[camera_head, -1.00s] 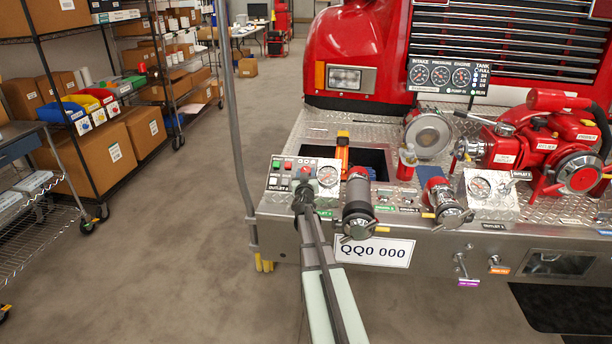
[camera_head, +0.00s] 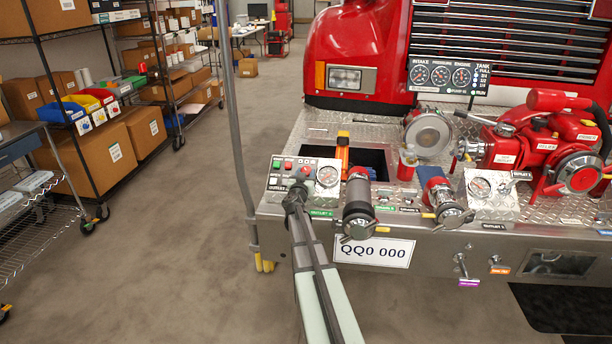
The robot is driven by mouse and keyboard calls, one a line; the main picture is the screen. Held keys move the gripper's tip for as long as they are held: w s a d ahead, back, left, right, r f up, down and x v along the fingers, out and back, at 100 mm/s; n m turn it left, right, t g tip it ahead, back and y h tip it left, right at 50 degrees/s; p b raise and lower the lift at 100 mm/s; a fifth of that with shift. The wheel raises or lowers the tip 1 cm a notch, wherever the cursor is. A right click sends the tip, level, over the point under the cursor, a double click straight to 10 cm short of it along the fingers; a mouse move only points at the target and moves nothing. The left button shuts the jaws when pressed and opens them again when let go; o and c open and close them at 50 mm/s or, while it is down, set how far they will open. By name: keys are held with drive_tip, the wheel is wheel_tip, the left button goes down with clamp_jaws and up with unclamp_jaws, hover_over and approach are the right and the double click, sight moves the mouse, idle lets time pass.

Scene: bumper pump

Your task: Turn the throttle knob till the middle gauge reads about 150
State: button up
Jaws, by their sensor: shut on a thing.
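My gripper (camera_head: 297,188) is at the lower front of the small silver control panel (camera_head: 271,184) at the truck's left front corner. It is shut, and its fingers cover what they hold; the throttle knob itself is hidden behind them. The middle gauge (camera_head: 440,75) is the centre one of three round dials on the black panel above the bumper. Its needle is too small to read.
A round gauge (camera_head: 327,176) sits on the control panel, right of my gripper. A capped outlet pipe (camera_head: 358,207) stands close on the right. A grey upright pole (camera_head: 234,130) rises left of the bumper. Open floor (camera_head: 150,260) lies to the left.

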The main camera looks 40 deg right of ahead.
drive_tip(key=m+g+h, duration=0.1)
drive_tip(key=m, duration=0.1)
drive_tip(key=m+g+h, duration=0.1)
drive_tip(key=m+g, duration=0.1)
drive_tip(key=shift+w+a, duration=0.2)
drive_tip(key=shift+w, duration=0.2)
drive_tip(key=shift+w+m+g+h, duration=0.15)
drive_tip(key=shift+m+g+h, duration=0.45)
drive_tip(key=shift+m+g, duration=2)
drive_tip(key=o, duration=1.1)
drive_tip(key=shift+r, duration=0.1)
drive_tip(key=shift+c, duration=0.2)
drive_tip(key=v, duration=1.4)
drive_tip(key=shift+w, duration=0.1)
